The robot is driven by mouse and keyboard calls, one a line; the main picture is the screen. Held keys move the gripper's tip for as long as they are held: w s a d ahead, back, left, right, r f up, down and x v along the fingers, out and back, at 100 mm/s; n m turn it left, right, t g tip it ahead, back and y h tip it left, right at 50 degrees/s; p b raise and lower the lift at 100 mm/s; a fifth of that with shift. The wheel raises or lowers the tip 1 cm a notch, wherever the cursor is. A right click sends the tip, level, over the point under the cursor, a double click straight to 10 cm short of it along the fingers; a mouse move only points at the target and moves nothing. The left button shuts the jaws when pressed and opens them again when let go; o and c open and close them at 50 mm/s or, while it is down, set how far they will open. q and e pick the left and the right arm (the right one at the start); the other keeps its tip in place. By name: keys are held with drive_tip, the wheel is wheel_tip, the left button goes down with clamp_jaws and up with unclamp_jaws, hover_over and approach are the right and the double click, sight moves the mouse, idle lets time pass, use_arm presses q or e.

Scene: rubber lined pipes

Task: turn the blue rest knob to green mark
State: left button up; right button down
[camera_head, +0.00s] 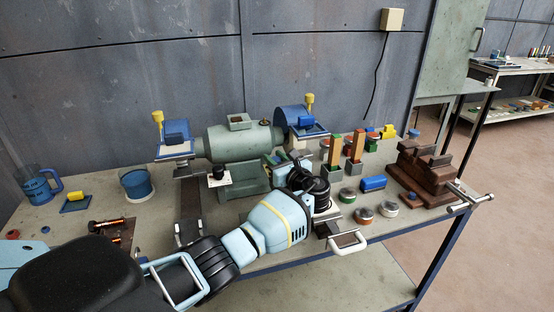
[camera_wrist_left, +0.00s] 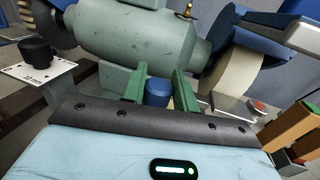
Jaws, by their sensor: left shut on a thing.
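In the left wrist view, the blue knob (camera_wrist_left: 157,93) sits between the two green fingers of my left gripper (camera_wrist_left: 160,88), in front of the grey-green bench grinder (camera_wrist_left: 135,40). The fingers are closed on its sides. I cannot make out a green mark at the knob. My right gripper is not seen.
A black knob on a white plate (camera_head: 212,179) stands at the grinder's left. To the right are wooden blocks in holders (camera_head: 357,148), round tins (camera_head: 364,215) and a brown vise (camera_head: 428,172). A blue mug (camera_head: 40,188) stands far left.

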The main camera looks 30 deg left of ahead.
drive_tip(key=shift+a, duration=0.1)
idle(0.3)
use_arm(q)
drive_tip(key=o, duration=1)
drive_tip(key=shift+c, duration=0.2)
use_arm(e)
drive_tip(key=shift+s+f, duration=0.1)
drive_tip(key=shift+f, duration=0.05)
use_arm(q)
drive_tip(key=v, duration=0.8)
drive_tip(key=shift+p, duration=0.35)
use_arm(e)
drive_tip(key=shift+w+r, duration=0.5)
use_arm(q)
drive_tip(key=shift+f, duration=0.15)
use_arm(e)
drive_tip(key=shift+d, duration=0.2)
